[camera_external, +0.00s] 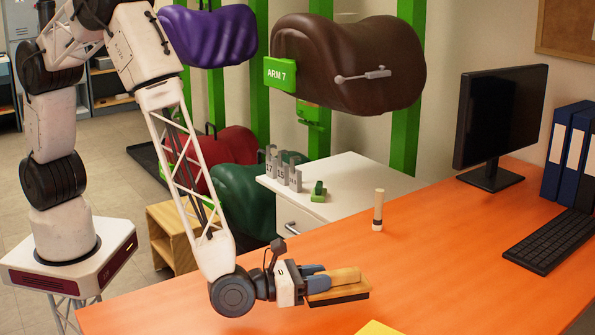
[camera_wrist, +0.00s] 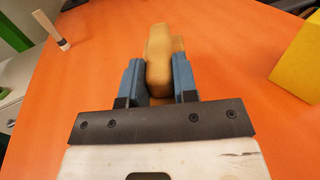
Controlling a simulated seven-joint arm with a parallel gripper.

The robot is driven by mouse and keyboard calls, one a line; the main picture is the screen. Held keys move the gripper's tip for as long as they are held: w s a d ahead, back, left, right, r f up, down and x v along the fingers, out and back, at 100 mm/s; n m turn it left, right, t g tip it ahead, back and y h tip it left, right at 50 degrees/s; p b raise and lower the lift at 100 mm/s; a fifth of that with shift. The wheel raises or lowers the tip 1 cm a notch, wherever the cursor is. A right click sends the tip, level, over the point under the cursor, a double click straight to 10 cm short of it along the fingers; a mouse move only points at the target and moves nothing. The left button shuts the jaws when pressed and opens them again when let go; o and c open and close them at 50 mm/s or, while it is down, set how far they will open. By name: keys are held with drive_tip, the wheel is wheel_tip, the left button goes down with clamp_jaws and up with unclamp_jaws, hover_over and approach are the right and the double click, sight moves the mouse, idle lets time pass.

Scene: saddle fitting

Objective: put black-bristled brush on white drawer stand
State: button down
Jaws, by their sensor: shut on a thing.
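The black-bristled brush (camera_external: 345,279) has a tan wooden body with dark bristles facing down. My gripper (camera_external: 317,280) is shut on it, low over the orange table; I cannot tell whether the bristles touch the table. In the wrist view the brush's tan handle (camera_wrist: 158,62) sits between the blue fingers of my gripper (camera_wrist: 160,83), and its bristles are hidden.
On the stand are grey numbered holders (camera_external: 283,170) and a small green object (camera_external: 318,191). A pale cylinder with a dark band (camera_external: 378,210) stands on the orange table (camera_external: 440,240). A yellow block (camera_wrist: 302,58) lies right of the brush. A monitor (camera_external: 498,120) and keyboard (camera_external: 552,240) are farther right.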

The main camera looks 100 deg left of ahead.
drive_tip(key=shift+f, duration=0.15)
drive_tip(key=shift+f, duration=1.65)
drive_tip(key=shift+f, duration=0.1)
drive_tip(key=c, duration=0.9)
unclamp_jaws()
drive_tip(key=shift+s, duration=0.1)
drive_tip(key=v, duration=1.2)
